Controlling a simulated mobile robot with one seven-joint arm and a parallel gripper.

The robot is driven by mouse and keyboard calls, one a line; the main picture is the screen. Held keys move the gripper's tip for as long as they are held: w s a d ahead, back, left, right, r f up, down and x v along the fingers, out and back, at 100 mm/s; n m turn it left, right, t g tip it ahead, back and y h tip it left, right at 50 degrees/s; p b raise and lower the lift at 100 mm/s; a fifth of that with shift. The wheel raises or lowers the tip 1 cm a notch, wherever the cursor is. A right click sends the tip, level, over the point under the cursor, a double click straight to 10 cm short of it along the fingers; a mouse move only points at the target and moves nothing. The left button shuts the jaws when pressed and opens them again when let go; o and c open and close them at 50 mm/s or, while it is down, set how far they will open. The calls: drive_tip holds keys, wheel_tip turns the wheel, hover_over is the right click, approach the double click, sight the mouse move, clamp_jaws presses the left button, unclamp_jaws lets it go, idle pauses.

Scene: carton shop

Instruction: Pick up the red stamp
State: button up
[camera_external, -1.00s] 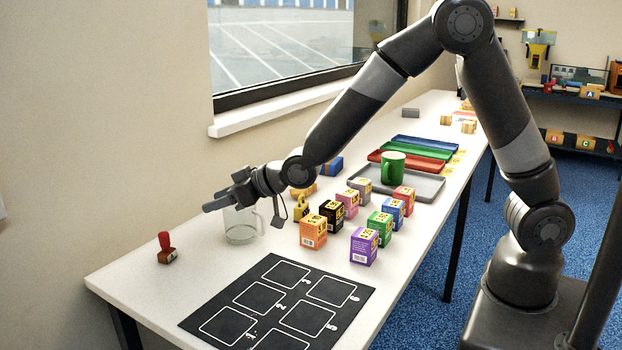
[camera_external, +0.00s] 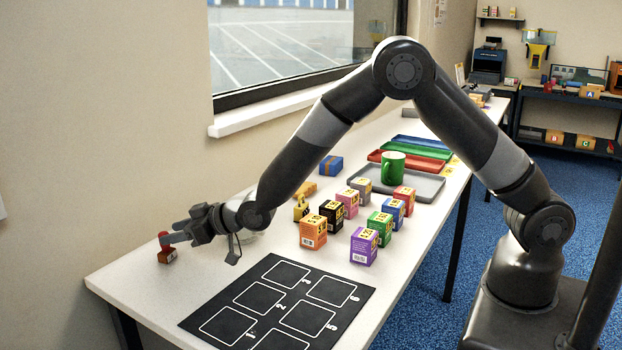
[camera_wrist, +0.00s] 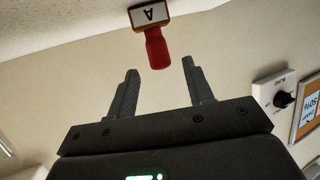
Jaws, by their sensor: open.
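The red stamp (camera_external: 167,256) stands upright at the far left end of the white table, close to the wall. It has a red handle and a brown base. In the wrist view the stamp (camera_wrist: 156,47) hangs upside down in the picture, its base showing a white label with an "A". My gripper (camera_external: 168,239) is at the stamp's handle in the external view, partly covering it. In the wrist view my gripper (camera_wrist: 160,78) is open, and the handle's end lies between and just beyond the two fingertips. I cannot tell whether a finger touches it.
A black mat (camera_external: 258,298) with numbered outlined squares lies at the table's front. Several small coloured boxes, including an orange one (camera_external: 313,232), stand right of my gripper. The glass mug is mostly hidden behind my arm.

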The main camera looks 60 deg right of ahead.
sight(165, 246)
drive_tip(key=x, duration=0.4)
drive_tip(key=shift+a, duration=0.1)
clamp_jaws()
idle(0.4)
